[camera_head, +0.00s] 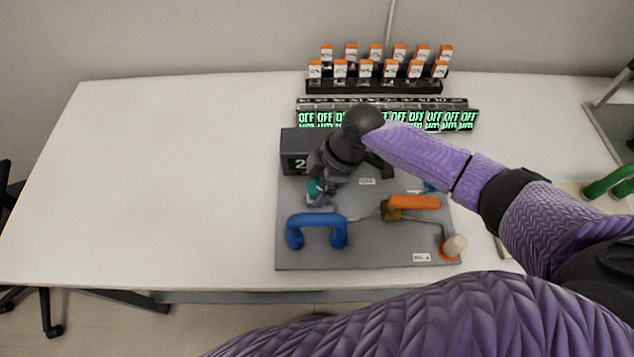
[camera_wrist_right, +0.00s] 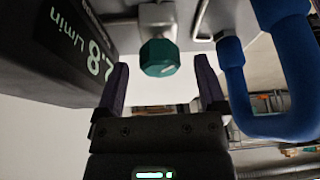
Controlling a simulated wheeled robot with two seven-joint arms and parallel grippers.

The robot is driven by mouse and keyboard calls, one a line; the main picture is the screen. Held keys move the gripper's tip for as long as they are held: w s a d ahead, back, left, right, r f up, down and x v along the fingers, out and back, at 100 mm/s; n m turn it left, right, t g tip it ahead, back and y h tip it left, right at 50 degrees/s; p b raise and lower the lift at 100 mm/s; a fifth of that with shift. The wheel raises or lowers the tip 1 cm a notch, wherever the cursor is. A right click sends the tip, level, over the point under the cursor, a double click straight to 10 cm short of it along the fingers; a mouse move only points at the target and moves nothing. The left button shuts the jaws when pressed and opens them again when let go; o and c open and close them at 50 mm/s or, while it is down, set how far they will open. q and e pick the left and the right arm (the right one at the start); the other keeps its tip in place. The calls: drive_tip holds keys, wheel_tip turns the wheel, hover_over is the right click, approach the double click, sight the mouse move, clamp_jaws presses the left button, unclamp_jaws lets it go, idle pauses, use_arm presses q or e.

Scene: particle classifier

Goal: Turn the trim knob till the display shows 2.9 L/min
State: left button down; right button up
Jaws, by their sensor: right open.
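The trim knob is a teal faceted knob (camera_wrist_right: 159,58) on a grey fitting in the right wrist view. In the head view its teal edge (camera_head: 313,187) shows just below my right gripper (camera_head: 318,196), which hides most of it. In the right wrist view my right gripper (camera_wrist_right: 161,64) is open, with one finger on each side of the knob and gaps showing between fingers and knob. The dark display box (camera_head: 295,141) shows a 2 in the head view, the rest hidden by my arm. In the right wrist view the display (camera_wrist_right: 88,50) appears to read 2.8 L/min, partly cut off. My left gripper is not in view.
A blue handle (camera_head: 317,220) stands on the grey panel (camera_head: 360,258) close to the knob. An orange-handled valve (camera_head: 413,202) and a cream knob (camera_head: 454,246) are to the right. Green OFF displays (camera_head: 455,120) and orange-topped parts (camera_head: 366,68) stand behind. The table's left (camera_head: 160,180) is clear.

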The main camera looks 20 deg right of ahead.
drive_tip(key=shift+a+f, duration=0.1)
drive_tip(key=shift+f, duration=0.15)
drive_tip(key=shift+c, duration=0.6)
clamp_jaws()
drive_tip(key=shift+n, duration=0.6)
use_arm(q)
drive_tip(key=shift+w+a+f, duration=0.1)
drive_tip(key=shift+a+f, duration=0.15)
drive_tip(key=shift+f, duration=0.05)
use_arm(e)
drive_tip(key=shift+o, duration=0.6)
unclamp_jaws()
